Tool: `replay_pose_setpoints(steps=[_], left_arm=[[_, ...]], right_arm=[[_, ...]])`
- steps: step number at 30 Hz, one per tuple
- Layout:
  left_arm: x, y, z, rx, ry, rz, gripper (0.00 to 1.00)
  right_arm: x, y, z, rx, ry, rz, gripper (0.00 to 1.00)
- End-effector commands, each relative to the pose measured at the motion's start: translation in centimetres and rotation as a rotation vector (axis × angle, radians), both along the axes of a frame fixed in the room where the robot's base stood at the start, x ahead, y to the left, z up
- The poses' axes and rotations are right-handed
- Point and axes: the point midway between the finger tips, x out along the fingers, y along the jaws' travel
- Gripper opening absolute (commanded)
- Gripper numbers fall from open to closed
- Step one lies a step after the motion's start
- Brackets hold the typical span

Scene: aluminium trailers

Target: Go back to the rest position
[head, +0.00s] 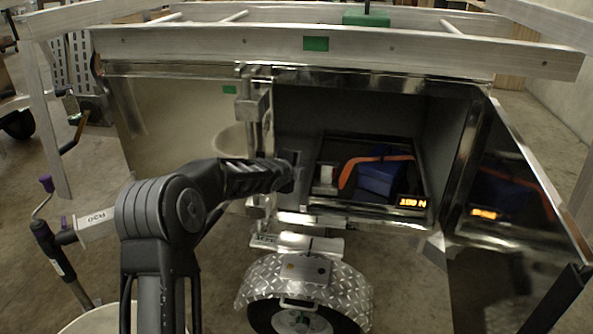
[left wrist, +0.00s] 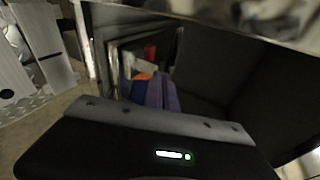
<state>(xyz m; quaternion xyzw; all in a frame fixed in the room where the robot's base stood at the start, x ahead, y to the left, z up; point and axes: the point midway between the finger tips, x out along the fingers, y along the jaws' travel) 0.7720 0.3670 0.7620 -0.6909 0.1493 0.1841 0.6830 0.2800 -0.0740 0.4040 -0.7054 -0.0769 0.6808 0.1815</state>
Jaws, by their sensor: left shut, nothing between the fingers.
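My left gripper (head: 287,175) is shut and empty in the head view, with its tip at the left side of an open metal storage box (head: 345,107) on the trailer. My left arm reaches up to it from the bottom of the picture. In the left wrist view, the dark gripper housing with a lit green light fills the bottom, and the box interior (left wrist: 215,80) lies beyond. I cannot tell whether the gripper touches the box edge. My right gripper is not in view.
The box holds a blue item (head: 380,178) with an orange band. A lit display (head: 412,202) sits at its front right. A shiny door (head: 515,170) stands open at the right. A trailer rail (head: 400,48) crosses above; a wheel with a tread-plate fender (head: 340,290) is below.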

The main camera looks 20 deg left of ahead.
Motion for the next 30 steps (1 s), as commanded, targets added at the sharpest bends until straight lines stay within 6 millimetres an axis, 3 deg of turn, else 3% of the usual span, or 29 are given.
replay_pose_setpoints(steps=[6, 23, 27, 29, 30], left_arm=[[-1.4, -0.1, 0.7, -0.001, 0.0, 0.0, 0.0], [-1.4, -0.1, 0.7, -0.016, -0.001, 0.008, 0.0], [-1.3, -0.2, 1.0, -0.14, -0.022, 0.066, 0.0], [-1.8, -1.0, -0.2, -0.266, -0.015, 0.117, 0.0], [-2.4, -1.9, -1.6, -0.38, 0.002, 0.161, 0.0]], right_arm=[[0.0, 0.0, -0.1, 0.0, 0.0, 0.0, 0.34], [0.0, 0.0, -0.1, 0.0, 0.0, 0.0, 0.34], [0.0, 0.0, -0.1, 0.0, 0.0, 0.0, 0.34], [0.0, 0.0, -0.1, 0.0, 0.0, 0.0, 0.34], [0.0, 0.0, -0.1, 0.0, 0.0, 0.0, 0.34]])
